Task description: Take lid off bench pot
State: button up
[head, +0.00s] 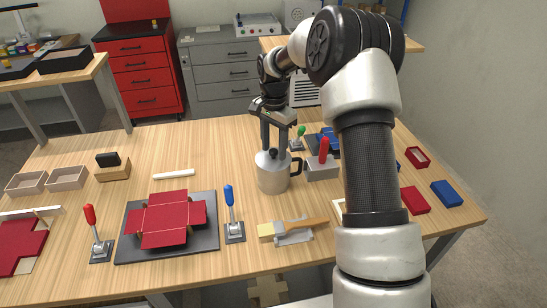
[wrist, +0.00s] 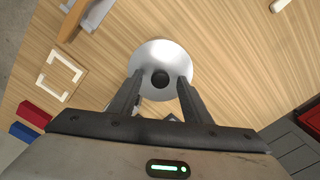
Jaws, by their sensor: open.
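The bench pot (head: 273,173) stands upright on the wooden bench, a pale metal pot with a dark handle on its right side. Its lid (wrist: 175,56) is on, pale and round with a black knob (wrist: 160,79) in the middle. The knob also shows in the head view (head: 273,153). My gripper (wrist: 158,76) points down over the pot, open, with one finger on each side of the knob. It also shows in the head view (head: 273,150). I cannot tell whether the fingers touch the lid.
A blue-handled clamp (head: 230,212) and a red cardboard blank (head: 170,217) on a dark plate lie to the left. Red and blue boxes (head: 447,193) sit at right.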

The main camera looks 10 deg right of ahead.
jog(key=shift+c, duration=0.4)
grip_shut()
jog(key=shift+r, duration=0.15)
